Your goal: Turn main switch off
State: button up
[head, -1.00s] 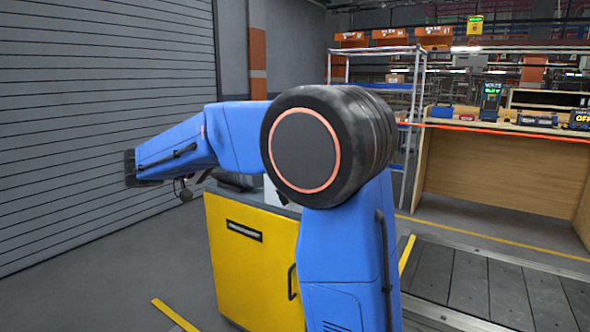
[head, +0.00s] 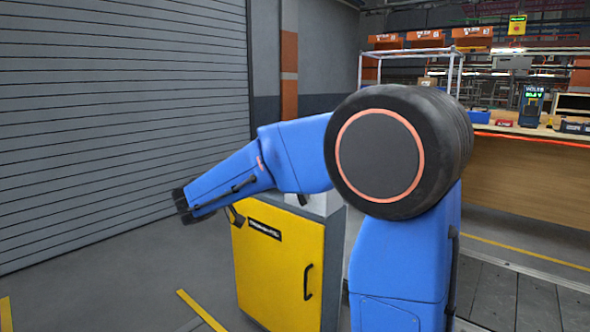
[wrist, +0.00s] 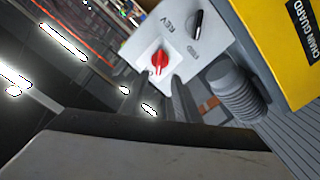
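In the wrist view a red rotary knob (wrist: 160,60), which looks like the main switch, sits on a light grey panel (wrist: 138,43). A black lever or stick (wrist: 197,25) and the marking REV are beside it. The knob's exact setting cannot be read. In the head view my gripper (head: 182,205) is a small dark shape at the end of my blue arm, left of the yellow cabinet. The knob does not show in the head view.
The yellow cabinet (head: 280,268) with a black handle stands just beyond my arm. A yellow chain guard (wrist: 290,45) is beside the panel in the wrist view. A slatted conveyor (head: 520,295) and wooden bench (head: 530,180) lie right. Open floor lies left, before a shutter (head: 110,110).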

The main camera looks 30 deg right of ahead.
jog(key=x, duration=1)
jog(key=shift+d, duration=0.2)
jog(key=shift+w, duration=0.1)
grip_shut()
